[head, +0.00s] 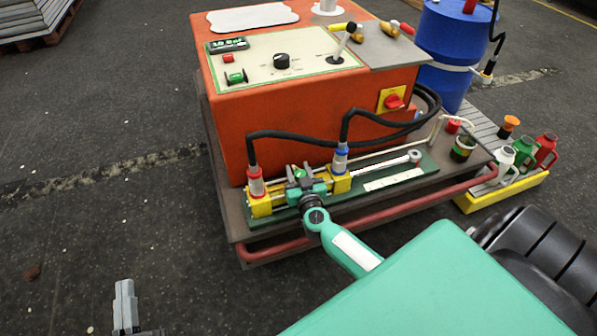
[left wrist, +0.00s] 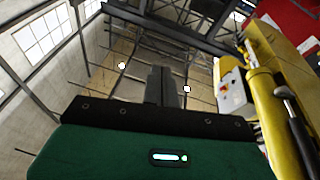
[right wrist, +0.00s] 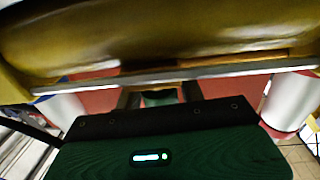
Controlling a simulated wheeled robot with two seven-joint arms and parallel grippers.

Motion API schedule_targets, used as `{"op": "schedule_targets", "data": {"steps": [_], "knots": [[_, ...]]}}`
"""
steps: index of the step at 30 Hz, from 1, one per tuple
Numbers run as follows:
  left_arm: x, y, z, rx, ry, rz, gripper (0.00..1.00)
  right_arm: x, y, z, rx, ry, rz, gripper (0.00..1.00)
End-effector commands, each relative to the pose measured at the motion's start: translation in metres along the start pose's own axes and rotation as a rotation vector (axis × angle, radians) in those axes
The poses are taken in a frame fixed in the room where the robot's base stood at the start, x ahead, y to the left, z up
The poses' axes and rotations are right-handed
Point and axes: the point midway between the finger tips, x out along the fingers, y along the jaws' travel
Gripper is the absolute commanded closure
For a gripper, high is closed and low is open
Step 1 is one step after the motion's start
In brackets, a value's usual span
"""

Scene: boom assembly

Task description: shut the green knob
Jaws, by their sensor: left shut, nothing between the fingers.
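The green knob (head: 300,173) sits on the yellow valve block (head: 341,183), between the red-ringed and blue-ringed hose fittings, on the front ledge of the orange machine. My right gripper (head: 303,176) is at this knob. In the right wrist view, its fingers (right wrist: 160,96) stand apart, with green (right wrist: 161,97) visible between them. Whether they touch the knob is hard to see. My left gripper (head: 125,290) is at the lower left, away from the machine. In the left wrist view its fingers (left wrist: 162,86) are shut and empty.
The orange machine (head: 300,110) carries a control panel with another green control (head: 236,77). Black hoses (head: 290,137) arch over the ledge. A red rail (head: 370,213) runs along its front. A blue drum (head: 445,50) and a tray with small cans (head: 500,190) stand right.

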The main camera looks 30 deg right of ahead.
Motion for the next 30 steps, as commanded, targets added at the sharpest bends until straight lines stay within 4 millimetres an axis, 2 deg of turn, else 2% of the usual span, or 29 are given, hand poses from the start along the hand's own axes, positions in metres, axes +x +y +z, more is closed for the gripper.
{"op": "schedule_targets", "data": {"steps": [1, 4, 12, 20, 25, 27, 30], "knots": [[0.000, 0.000, 0.000, 0.000, 0.000, 0.000, 1.00, 0.000, 0.000, 0.000, 0.000, 0.000, 0.000, 0.71], [0.000, 0.000, 0.000, 0.000, -0.001, 0.000, 1.00, 0.000, 0.000, 0.000, 0.000, 0.000, 0.000, 0.91], [0.000, 0.000, 0.001, -0.002, -0.018, 0.000, 1.00, 0.000, 0.000, -0.001, 0.001, -0.001, 0.007, 0.92], [-0.022, 0.012, 0.046, -0.041, -0.272, 0.005, 1.00, 0.000, 0.000, -0.002, 0.001, -0.002, 0.053, 0.92], [-0.056, 0.026, 0.087, -0.079, -0.531, 0.015, 1.00, -0.001, 0.001, -0.003, 0.002, -0.003, 0.106, 0.92], [-0.066, 0.026, 0.095, -0.081, -0.620, 0.014, 1.00, -0.001, 0.001, -0.003, 0.002, -0.003, 0.131, 0.92], [-0.067, 0.015, 0.094, -0.055, -0.701, -0.004, 1.00, -0.001, 0.002, -0.003, 0.002, -0.004, 0.167, 0.92]]}}
